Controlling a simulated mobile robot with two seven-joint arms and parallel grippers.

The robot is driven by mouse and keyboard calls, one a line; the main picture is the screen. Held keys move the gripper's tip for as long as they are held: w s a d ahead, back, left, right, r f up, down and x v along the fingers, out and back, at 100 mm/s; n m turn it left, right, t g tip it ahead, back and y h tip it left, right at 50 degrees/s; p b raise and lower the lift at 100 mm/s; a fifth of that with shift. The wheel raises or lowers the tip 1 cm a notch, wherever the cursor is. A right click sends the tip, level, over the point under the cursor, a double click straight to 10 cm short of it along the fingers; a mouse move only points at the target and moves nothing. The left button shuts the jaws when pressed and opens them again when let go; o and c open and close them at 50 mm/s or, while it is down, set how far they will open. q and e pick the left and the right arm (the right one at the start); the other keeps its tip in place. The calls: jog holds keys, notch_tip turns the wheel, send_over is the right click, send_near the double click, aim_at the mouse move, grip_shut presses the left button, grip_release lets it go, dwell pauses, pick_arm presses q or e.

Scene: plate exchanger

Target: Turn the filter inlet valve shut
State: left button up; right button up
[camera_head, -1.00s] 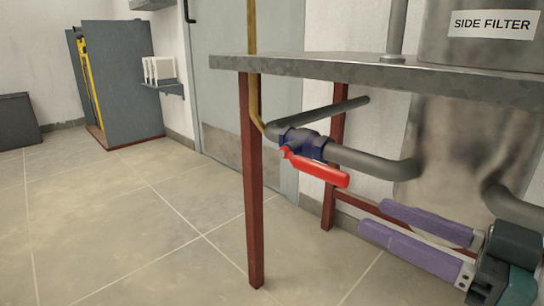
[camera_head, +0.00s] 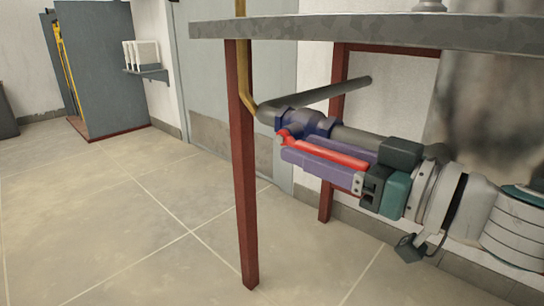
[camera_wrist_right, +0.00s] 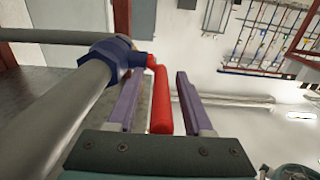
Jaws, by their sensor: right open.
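The filter inlet valve (camera_head: 302,122) is a dark blue body on a grey pipe under the metal table. Its red lever handle (camera_head: 328,152) points along the pipe, toward the lower right. My right gripper (camera_head: 300,155) is at the handle with its purple fingers open. In the right wrist view, the red handle (camera_wrist_right: 161,100) lies between the two purple fingers, with a visible gap on the right side; contact on the left side is hard to tell. The blue valve body (camera_wrist_right: 117,56) is beyond the fingertips. My left gripper is not in view.
The grey table top (camera_head: 330,30) is above the valve and my right arm. A dark red table leg (camera_head: 242,170) stands just left of the valve. A grey cabinet (camera_head: 103,70) stands at the back left. The floor on the left is clear.

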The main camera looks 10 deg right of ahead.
jog(key=shift+w+a, duration=0.15)
jog(key=shift+a, duration=0.05)
grip_shut()
dwell(0.4)
dwell(1.0)
